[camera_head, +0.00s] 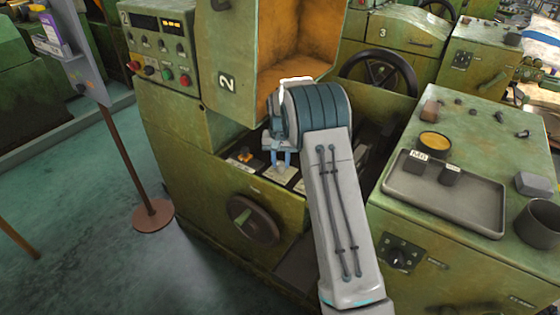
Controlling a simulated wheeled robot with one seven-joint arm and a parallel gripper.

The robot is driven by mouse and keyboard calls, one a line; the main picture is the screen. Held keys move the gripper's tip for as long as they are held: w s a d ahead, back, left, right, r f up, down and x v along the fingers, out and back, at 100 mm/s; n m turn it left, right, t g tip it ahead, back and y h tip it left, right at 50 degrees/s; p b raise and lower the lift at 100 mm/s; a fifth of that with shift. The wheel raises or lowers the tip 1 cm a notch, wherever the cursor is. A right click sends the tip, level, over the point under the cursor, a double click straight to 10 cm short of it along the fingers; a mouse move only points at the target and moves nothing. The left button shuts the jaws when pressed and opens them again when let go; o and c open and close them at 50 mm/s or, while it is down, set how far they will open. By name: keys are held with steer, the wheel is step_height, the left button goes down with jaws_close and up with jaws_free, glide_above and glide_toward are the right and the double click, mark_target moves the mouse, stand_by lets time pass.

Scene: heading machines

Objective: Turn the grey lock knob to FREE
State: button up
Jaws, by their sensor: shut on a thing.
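My gripper (281,161) points down at the ledge of green machine 2, below the open orange-lined hood. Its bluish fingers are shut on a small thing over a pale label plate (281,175). This fits the grey lock knob, but the fingers and wrist hide nearly all of it. I cannot read the plate's marks or tell which way the knob points.
A dark handwheel (253,219) is on the machine's front below the ledge. The orange-lined hood (300,45) is close above and behind my wrist. On the right, a green bench carries a grey tray (470,205) and a dark cup (540,228). A signpost (130,165) stands left.

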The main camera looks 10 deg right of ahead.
mark_target(281, 163)
steer(key=shift+m, duration=1.3)
steer(key=o, duration=1)
steer(key=shift+r, duration=0.1)
step_height(281, 163, up, 14)
steer(key=shift+f, duration=0.15)
steer(key=shift+s, duration=0.1)
